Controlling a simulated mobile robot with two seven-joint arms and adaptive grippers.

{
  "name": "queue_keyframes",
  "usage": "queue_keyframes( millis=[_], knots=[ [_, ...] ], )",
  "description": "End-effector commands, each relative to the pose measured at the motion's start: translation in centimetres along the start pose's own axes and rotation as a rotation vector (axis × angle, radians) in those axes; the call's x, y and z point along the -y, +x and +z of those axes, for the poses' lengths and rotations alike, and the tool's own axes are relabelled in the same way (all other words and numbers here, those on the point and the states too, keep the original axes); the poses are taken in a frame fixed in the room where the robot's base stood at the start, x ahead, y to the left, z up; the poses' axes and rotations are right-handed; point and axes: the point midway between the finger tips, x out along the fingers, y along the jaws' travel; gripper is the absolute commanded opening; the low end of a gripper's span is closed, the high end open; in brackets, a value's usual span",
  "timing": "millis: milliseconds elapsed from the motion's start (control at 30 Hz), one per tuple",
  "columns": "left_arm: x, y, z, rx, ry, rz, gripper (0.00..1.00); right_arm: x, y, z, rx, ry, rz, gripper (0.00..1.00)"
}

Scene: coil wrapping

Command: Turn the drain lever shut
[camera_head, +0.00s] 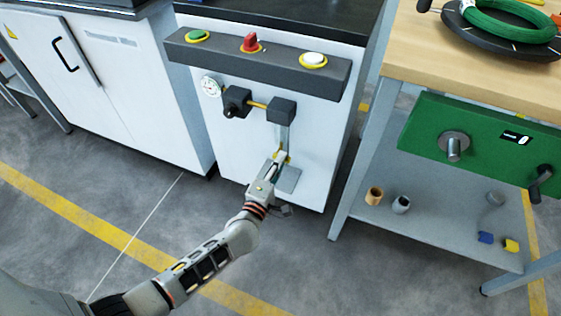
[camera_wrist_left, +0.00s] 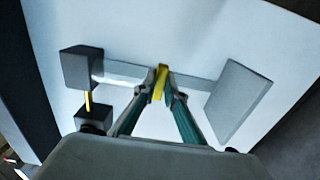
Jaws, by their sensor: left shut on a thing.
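The drain lever (camera_wrist_left: 160,82) is a short yellow handle on a pale pipe (camera_wrist_left: 125,73) on the front of the white cabinet. In the left wrist view it appears to lie across the pipe. My left gripper (camera_wrist_left: 164,94) is shut on the lever, with its fingertips close to the pipe. In the head view my left gripper (camera_head: 279,160) reaches the pipe below the dark block (camera_head: 281,110), and only a little yellow shows at its tips. The fingers hide part of the lever and pipe. My right gripper is not in view.
Above are a gauge (camera_head: 210,86), a dark valve block (camera_head: 236,101), and a bar (camera_head: 290,70) with green, red and white controls. A grey plate (camera_head: 287,180) sits below the pipe. A wooden-topped bench (camera_head: 420,60) stands to the right. Open floor lies at the left.

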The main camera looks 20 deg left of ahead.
Motion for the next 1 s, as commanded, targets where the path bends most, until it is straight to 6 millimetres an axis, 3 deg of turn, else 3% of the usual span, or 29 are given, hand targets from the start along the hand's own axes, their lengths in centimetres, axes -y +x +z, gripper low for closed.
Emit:
queue_keyframes(
  millis=[433,500,533,1000],
  knots=[
    [0.13,-0.12,0.11,0.001,-0.014,-0.002,0.0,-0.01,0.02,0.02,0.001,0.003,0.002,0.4],
    [0.12,-0.11,0.11,0.001,-0.014,-0.002,0.26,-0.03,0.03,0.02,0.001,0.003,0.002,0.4],
    [0.11,-0.1,0.1,0.001,-0.013,-0.002,0.28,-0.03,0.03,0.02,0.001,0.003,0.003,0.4],
    [0.12,-0.01,0.02,0.0,0.049,0.0,0.28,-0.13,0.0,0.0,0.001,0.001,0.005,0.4]
  ],
)
